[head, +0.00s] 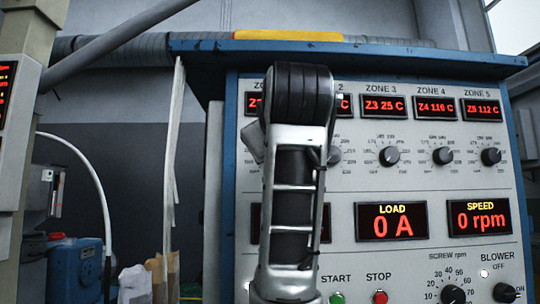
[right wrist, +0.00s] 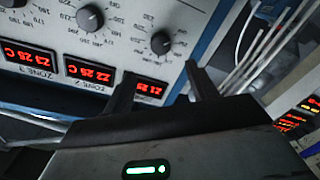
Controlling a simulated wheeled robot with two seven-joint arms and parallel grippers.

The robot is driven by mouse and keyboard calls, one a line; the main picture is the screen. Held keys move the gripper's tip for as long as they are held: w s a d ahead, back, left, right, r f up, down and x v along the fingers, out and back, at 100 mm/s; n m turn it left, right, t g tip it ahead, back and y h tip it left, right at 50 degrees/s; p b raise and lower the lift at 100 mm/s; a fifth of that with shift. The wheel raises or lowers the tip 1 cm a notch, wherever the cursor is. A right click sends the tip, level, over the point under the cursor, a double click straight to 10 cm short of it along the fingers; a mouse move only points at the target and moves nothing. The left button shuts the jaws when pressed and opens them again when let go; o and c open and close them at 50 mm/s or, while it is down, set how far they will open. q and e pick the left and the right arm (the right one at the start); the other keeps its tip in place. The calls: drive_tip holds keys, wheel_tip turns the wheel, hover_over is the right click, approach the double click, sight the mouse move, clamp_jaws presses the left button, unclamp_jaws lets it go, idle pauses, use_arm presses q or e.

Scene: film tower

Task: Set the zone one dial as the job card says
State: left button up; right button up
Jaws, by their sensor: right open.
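The zone one dial (right wrist: 161,42), a black knob on a printed scale, shows upside down in the right wrist view; its exact setting is too small to read. My right gripper (right wrist: 160,71) is open and empty, its two fingers spread just short of the dial and apart from it. The zone one display (right wrist: 150,88) is partly behind a finger. In the head view my arm covers the zone one dial and most of its display (head: 253,104). My left gripper is not in view. No job card is readable.
The zone two dial (right wrist: 90,17) is beside the zone one dial. The zone three (head: 389,156), four (head: 443,156) and five (head: 491,156) dials are to the right. START (head: 337,298) and STOP (head: 379,297) buttons are below. Cables (right wrist: 262,45) run beside the cabinet edge.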

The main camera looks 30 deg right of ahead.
drive_tip(key=x, duration=1.1)
drive_tip(key=shift+p, duration=0.35)
drive_tip(key=shift+a, duration=0.1)
drive_tip(key=c, duration=1)
